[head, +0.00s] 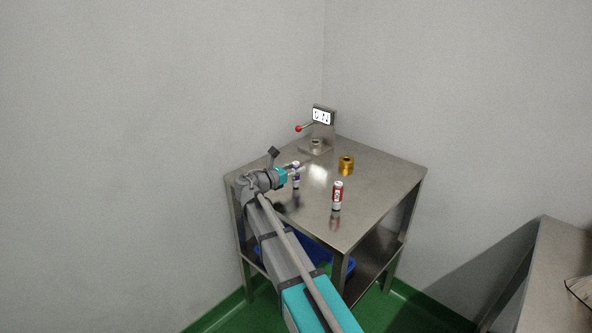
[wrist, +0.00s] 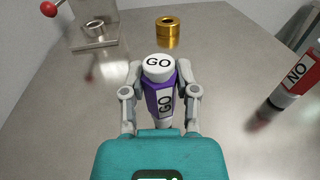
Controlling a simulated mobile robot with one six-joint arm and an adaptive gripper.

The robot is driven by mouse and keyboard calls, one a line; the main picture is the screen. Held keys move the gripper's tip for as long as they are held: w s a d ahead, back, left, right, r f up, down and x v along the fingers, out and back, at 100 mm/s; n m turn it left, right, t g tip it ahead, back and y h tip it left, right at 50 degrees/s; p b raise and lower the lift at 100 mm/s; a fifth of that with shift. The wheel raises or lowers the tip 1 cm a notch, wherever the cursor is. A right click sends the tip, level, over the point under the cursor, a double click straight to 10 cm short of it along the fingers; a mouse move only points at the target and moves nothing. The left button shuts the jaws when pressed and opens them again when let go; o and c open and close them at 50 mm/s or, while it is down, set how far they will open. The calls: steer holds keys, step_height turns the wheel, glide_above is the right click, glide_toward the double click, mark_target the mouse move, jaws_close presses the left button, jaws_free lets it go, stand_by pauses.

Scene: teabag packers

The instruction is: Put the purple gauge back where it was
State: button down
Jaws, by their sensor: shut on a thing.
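The purple gauge (wrist: 157,88) has a white top cap marked GO and a white GO label on its side. My gripper (wrist: 160,100) is shut on it, with one finger on each side, in the wrist view. In the head view the gauge (head: 296,178) shows small and upright at the tip of my gripper (head: 293,172), over the left part of the metal table (head: 378,180). I cannot tell whether its bottom touches the table.
A red gauge marked NO (wrist: 300,72) stands on the table at right. A brass ring (head: 346,165) sits farther back. A fixture with a red-knobbed lever (head: 316,146) and a metal ring stands at the back corner. A second table (head: 552,240) is at far right.

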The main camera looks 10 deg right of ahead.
steer(key=shift+f, duration=0.15)
steer(key=shift+c, duration=1.8)
jaws_free()
steer(key=shift+a+r, duration=0.15)
steer(key=shift+r, duration=0.05)
steer(key=v, duration=1.1)
steer(key=shift+s+a, duration=0.15)
steer(key=shift+a, duration=0.15)
steer(key=shift+s, duration=0.1)
